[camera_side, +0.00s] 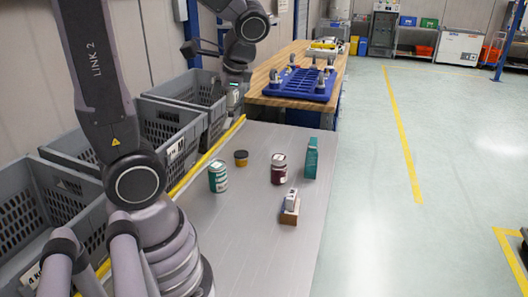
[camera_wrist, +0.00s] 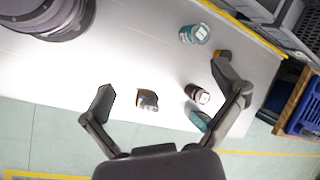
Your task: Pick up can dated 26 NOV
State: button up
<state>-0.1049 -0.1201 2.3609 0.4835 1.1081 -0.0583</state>
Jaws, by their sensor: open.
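A teal can with a white label (camera_side: 218,176) stands upright on the grey table, left of centre; it also shows at the top of the wrist view (camera_wrist: 194,34). A dark red can with a pale lid (camera_side: 278,169) stands to its right, and near the right finger in the wrist view (camera_wrist: 198,94).
A teal carton (camera_side: 311,158) stands right of the dark red can. A small brown and white box (camera_side: 290,208) lies nearer the front. Grey crates (camera_side: 175,125) line the table's left side. A blue tray (camera_side: 297,84) rests on a wooden bench behind. The table's front is clear.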

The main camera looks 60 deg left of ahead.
jog(key=w+a+f+m+g+y, duration=0.25)
jog(key=a+f+g+y, duration=0.2)
jog(key=a, duration=0.35)
jog(key=m+y, duration=0.7)
jog(key=m, duration=0.3)
send_over(223, 175)
notch_tip(223, 175, down, 18)
jog(key=shift+t+y, duration=0.25)
jog(key=shift+y, duration=0.1)
notch_tip(223, 175, down, 8)
jog(key=shift+r, duration=0.1)
jog(key=shift+s+a+f, duration=0.2)
jog(key=shift+a+f, duration=0.05)
jog(key=shift+a, duration=0.25)
jog(key=shift+s+a+f, duration=0.2)
jog(key=shift+a, duration=0.25)
jog(key=shift+s+a, duration=0.15)
jog(key=shift+a, duration=0.35)
jog(key=c, duration=1.3)
